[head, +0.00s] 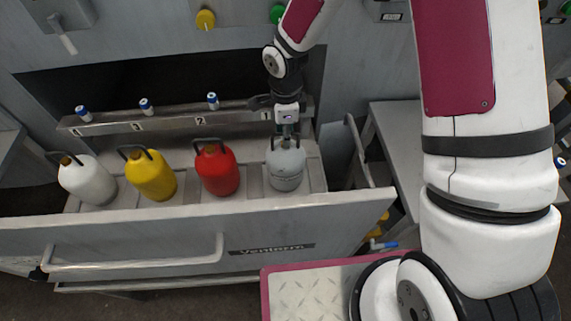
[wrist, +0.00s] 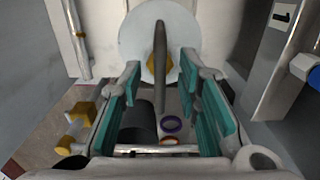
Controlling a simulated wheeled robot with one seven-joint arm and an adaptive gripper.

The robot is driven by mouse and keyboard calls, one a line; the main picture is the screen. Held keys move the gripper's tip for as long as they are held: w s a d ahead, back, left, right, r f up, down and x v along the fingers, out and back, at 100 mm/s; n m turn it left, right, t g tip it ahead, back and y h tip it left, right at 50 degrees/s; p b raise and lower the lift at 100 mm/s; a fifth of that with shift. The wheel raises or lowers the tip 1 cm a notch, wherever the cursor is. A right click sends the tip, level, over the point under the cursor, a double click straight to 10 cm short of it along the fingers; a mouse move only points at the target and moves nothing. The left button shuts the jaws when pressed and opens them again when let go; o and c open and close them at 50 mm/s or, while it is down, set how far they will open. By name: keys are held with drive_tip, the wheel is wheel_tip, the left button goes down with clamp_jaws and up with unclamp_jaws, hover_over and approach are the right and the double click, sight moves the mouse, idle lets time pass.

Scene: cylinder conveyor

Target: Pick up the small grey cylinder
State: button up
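The small grey cylinder (head: 286,168) stands upright at the right end of a row in the open drawer. It has a dark carrying handle on top. My gripper (head: 287,130) is directly above it, pointing down, close to the handle. In the wrist view the cylinder's round pale grey body (wrist: 137,42) shows beyond the fingertips. Its handle (wrist: 160,65) runs between the two teal-padded fingers of my gripper (wrist: 161,85). The fingers are apart, with a gap on both sides of the handle. The head view does not show the finger gap clearly.
Red (head: 217,170), yellow (head: 150,175) and white (head: 88,178) cylinders stand to the left in the drawer (head: 130,235). A numbered rail (head: 175,122) with small blue-capped valves runs behind them. The drawer's front wall and right side bound the grey cylinder.

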clamp_jaws()
drive_tip(key=shift+w+r, duration=0.1)
idle(0.3)
